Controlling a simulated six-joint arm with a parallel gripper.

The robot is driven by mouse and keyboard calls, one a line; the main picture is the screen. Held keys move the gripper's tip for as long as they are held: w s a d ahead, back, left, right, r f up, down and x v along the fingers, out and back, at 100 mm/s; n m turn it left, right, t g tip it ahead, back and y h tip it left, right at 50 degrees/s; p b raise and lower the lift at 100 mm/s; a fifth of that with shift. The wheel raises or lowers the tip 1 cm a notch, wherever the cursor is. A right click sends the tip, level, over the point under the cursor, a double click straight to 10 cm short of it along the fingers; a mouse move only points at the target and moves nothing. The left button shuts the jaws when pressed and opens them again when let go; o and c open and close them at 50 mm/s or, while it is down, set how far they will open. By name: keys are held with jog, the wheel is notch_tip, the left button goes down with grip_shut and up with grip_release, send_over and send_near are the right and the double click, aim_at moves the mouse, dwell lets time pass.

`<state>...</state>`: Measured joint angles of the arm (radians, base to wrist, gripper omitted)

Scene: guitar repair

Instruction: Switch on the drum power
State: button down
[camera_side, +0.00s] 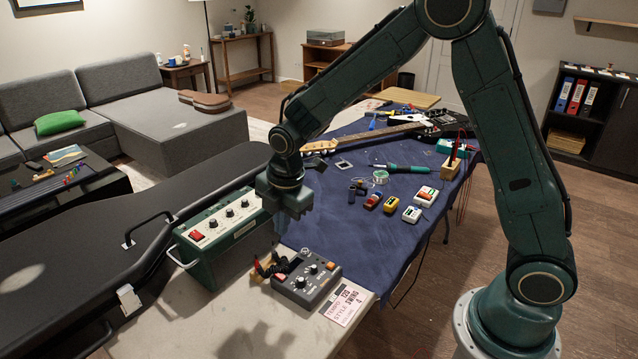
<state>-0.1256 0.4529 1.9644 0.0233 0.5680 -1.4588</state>
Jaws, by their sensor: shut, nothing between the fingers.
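A dark grey box with several knobs, a small display and an orange button (305,278), which looks like the drum unit, sits on the pale front part of the table. A printed card (347,303) with tempo, swing and style lettering lies at its right. A green box with a red rocker switch and several knobs (222,228) stands to its left. My gripper (281,226) points down above and behind the grey box, to the right of the green box. It is shut and empty, apart from both boxes as far as I can tell. The position of the drum power switch is too small to tell.
Red and black leads (268,266) bunch at the grey box's left edge. A large black case (75,265) lies at the left. Small pedals (411,214), a soldering iron (403,168) and a guitar (430,122) lie on the blue cloth (345,250), which has clear room near the front.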

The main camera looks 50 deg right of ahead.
jog(key=shift+f, duration=0.15)
send_near(278, 273)
jog(key=f, duration=0.5)
jog(key=shift+w+f, duration=0.15)
jog(key=shift+w, duration=0.25)
jog(key=shift+w+f, duration=0.15)
jog(key=shift+f, duration=0.6)
